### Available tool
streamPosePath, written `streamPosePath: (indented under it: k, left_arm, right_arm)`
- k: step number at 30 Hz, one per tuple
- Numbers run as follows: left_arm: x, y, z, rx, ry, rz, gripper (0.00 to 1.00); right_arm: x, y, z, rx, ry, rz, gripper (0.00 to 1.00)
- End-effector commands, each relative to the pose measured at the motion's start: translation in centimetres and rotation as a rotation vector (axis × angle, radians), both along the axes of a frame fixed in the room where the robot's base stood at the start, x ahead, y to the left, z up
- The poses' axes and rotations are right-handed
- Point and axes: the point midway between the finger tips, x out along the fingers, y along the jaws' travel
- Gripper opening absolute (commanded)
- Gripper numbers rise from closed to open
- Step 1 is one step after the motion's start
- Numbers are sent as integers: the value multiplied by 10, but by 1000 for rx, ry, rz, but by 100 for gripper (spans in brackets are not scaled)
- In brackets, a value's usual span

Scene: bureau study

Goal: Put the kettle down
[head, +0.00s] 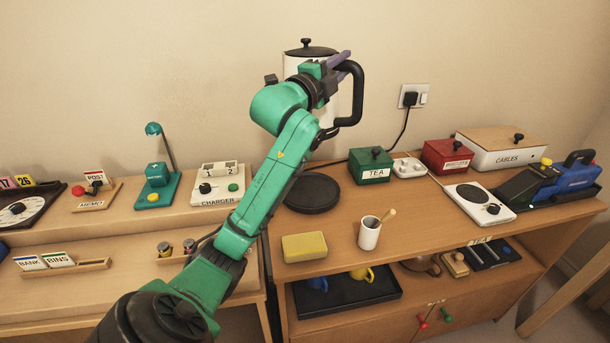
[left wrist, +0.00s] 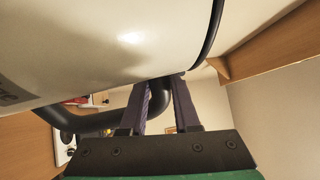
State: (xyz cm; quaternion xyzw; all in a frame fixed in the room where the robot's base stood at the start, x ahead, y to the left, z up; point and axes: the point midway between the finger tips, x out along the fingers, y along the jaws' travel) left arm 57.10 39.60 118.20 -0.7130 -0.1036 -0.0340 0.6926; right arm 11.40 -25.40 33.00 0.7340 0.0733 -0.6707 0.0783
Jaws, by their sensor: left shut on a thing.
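The kettle (head: 342,108) is white with a black lid, knob and handle. It stands upright in the air above and behind its round black base (head: 312,192), which sits on the wooden sideboard. My left gripper (head: 342,62) is shut on the upper part of the black handle (head: 357,98). My arm hides much of the kettle's body and part of its lower edge. In the left wrist view the white kettle body (left wrist: 120,40) fills the top, and the purple fingers close on the black handle (left wrist: 90,124). My right gripper is not in view.
The green tea box (head: 370,166), a cup with a stick (head: 369,234) and a yellow sponge (head: 304,247) stand near the base. A black cord runs to the wall socket (head: 412,96). The charger (head: 218,185) is to the left. Sideboard top between cup and hotplate (head: 479,203) is clear.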

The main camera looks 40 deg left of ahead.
Motion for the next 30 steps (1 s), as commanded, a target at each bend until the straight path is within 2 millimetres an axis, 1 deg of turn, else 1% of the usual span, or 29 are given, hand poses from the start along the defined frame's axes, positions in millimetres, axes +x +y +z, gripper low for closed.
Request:
streamPosePath:
  k: [1,4,7,8,18,21,24,28,30]
  left_arm:
    - [-3,-1,5,7,-12,2,0]
    - [-2,-1,5,7,-11,2,0]
    - [-2,-1,-6,4,-11,0,0]
    - [-2,-1,-13,4,-9,0,0]
    - [-2,-1,-105,2,-8,1,0]
    - [-2,-1,-129,3,-8,2,0]
    - [-2,-1,-145,6,-10,3,0]
    - [-2,-1,-158,6,-12,2,0]
    - [-2,-1,-170,5,-9,3,0]
  right_arm:
    - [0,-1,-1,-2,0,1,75]
    - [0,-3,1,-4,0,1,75]
    - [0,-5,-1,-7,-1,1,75]
    - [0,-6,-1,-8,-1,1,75]
    - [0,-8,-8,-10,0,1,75]
    - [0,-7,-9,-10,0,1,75]
    - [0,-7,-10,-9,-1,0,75]
    - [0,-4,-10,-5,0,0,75]
    - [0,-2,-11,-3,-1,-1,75]
